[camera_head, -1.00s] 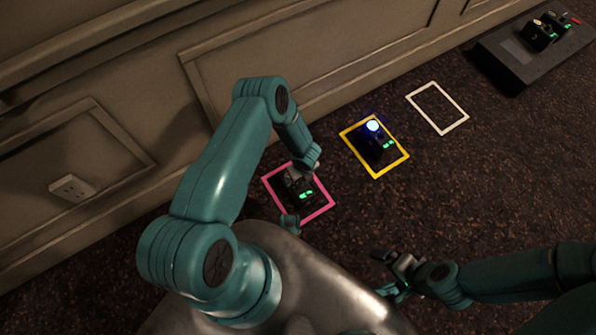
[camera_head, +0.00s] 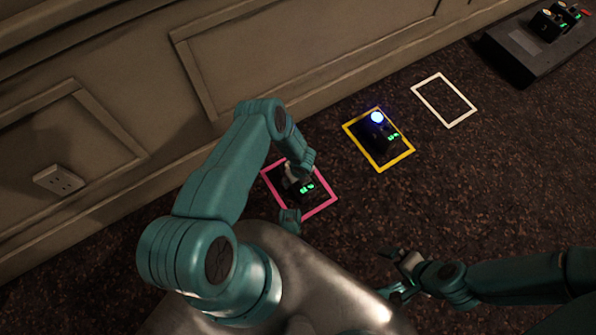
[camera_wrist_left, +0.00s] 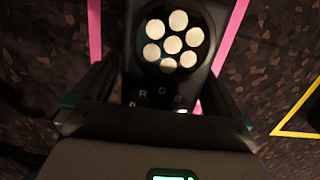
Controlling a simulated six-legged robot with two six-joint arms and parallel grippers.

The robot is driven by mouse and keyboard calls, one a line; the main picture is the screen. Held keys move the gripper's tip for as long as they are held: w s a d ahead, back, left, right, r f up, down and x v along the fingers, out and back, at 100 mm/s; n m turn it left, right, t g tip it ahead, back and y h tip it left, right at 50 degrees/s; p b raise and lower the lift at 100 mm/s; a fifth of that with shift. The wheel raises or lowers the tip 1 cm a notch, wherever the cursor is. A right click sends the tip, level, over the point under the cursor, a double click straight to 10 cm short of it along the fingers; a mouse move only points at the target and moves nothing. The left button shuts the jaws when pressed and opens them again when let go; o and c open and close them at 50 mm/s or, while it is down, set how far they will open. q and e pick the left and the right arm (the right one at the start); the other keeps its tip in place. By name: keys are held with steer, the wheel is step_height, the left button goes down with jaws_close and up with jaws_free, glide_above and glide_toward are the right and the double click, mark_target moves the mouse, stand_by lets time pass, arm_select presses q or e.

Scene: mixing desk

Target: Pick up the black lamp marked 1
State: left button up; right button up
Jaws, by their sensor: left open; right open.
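A black lamp (camera_head: 305,194) with green lit digits stands inside a pink square outline (camera_head: 322,210) on the floor, partly hidden by my left arm. My left gripper (camera_head: 297,184) is at this lamp. In the left wrist view the lamp's round face (camera_wrist_left: 172,40) has several pale discs, with small letters below. The open fingers of my left gripper (camera_wrist_left: 160,85) lie on either side of the lamp's body; contact cannot be told. The number 1 cannot be read on any lamp. My right gripper (camera_head: 402,268) is open and empty, low over the floor.
Another black lamp (camera_head: 378,142), lit blue, stands in a yellow outline (camera_head: 381,170). A white outline (camera_head: 462,121) beyond it is empty. A dark platform (camera_head: 520,62) at upper right carries more black lamps (camera_head: 548,24). A panelled wall (camera_head: 290,60) with a socket (camera_head: 59,180) runs behind.

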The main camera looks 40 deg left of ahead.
arm_select(q)
steer(key=c, duration=1.9)
steer(key=shift+o, duration=0.2)
steer(key=shift+r, duration=0.1)
